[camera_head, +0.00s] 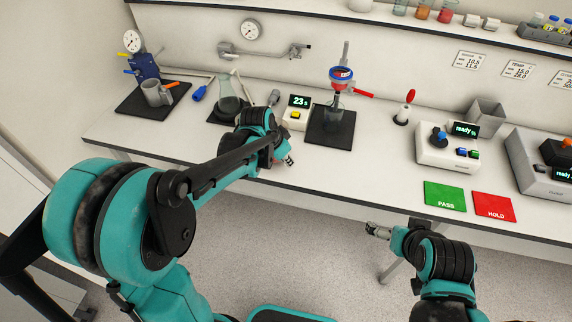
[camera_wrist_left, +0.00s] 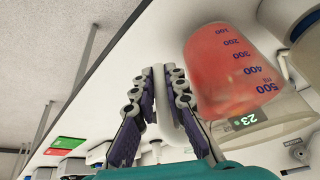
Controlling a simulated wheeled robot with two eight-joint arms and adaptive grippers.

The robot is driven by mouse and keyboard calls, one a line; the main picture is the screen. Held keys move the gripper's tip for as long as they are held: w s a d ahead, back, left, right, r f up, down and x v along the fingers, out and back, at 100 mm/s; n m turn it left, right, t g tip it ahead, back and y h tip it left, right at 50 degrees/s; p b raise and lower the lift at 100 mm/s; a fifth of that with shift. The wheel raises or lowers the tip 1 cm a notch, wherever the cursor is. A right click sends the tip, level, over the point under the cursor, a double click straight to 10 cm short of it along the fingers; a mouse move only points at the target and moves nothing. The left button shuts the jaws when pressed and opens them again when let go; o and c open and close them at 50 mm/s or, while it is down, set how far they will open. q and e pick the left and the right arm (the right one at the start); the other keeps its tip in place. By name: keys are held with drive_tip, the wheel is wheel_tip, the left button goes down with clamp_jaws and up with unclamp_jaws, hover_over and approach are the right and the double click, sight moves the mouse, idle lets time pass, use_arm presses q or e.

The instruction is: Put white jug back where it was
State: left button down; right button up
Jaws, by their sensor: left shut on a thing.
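The jug (camera_wrist_left: 232,70) shows in the left wrist view as a tapered body, tinted red, with blue marks from 100 to 500. A white handle-like strip (camera_wrist_left: 165,105) runs between the fingers of my left gripper (camera_wrist_left: 165,80), which is shut on it. In the head view my left gripper (camera_head: 287,158) is over the front part of the bench, mostly covered by its own wrist, and I cannot make out the jug there. Whether the jug touches the bench is unclear. My right gripper (camera_head: 378,231) is in front of the bench edge; its finger gap is too small to read.
A timer (camera_head: 298,112) reading 23 stands behind the left gripper. A glass vessel (camera_head: 229,105) on a dark mat is left of it. A dark mat (camera_head: 345,139) with a stand is to its right. Green (camera_head: 445,196) and red (camera_head: 493,206) cards lie further right. Bare bench lies between.

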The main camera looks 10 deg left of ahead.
use_arm(q)
wheel_tip(320, 180, down, 2)
drive_tip(key=shift+r, duration=0.15)
drive_tip(key=c, duration=1.9)
unclamp_jaws()
drive_tip(key=shift+f+b, duration=0.2)
drive_tip(key=shift+b, duration=0.1)
drive_tip(key=o, duration=0.3)
drive_tip(key=shift+o, duration=0.2)
